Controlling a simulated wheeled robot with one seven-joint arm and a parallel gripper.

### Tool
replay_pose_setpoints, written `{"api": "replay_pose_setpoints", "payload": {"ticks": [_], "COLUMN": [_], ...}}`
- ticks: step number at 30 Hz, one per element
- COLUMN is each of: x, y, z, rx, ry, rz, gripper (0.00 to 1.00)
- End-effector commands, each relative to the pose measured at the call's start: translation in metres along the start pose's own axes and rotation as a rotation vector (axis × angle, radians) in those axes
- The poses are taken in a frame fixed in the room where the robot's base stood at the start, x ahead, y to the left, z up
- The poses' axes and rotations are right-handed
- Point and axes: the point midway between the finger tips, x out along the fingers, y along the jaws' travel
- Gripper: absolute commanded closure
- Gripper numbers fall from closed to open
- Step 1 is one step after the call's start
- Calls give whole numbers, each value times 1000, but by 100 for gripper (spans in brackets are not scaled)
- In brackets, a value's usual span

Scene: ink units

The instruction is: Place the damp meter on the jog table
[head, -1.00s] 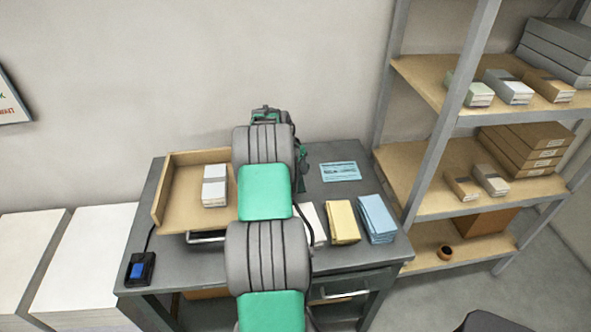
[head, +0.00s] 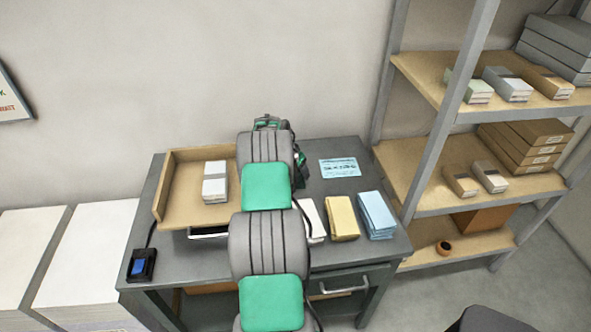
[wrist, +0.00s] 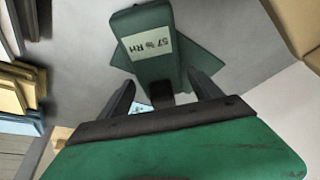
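The damp meter (wrist: 152,45) is a green device with a pale display reading "57 % RH", upside down in the wrist view. A flat green plate shows beneath or behind it. My gripper (wrist: 161,80) has its two dark fingers apart, one on each side of the meter's near end, with narrow gaps visible. I cannot tell whether either finger touches it. In the head view my arm hides most of the gripper and meter. The jog table looks to be the tan tray with raised walls (head: 175,210), left on the desk, bearing a banded white stack (head: 215,182).
Shelving (head: 430,177) stands close at right. Tall paper piles (head: 90,255) stand left.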

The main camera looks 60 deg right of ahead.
Motion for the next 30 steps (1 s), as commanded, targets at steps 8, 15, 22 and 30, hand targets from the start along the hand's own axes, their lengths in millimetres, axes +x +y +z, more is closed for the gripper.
{"api": "replay_pose_setpoints", "payload": {"ticks": [8, 15, 22, 30], "x": [-1, -34, -93, -123], "y": [0, -1, -1, 0], "z": [0, -2, -1, 0], "rx": [0, 0, 1, -1], "ry": [0, 4, 3, 0], "rz": [0, -4, -3, 0], "gripper": [22, 22, 22, 22]}}
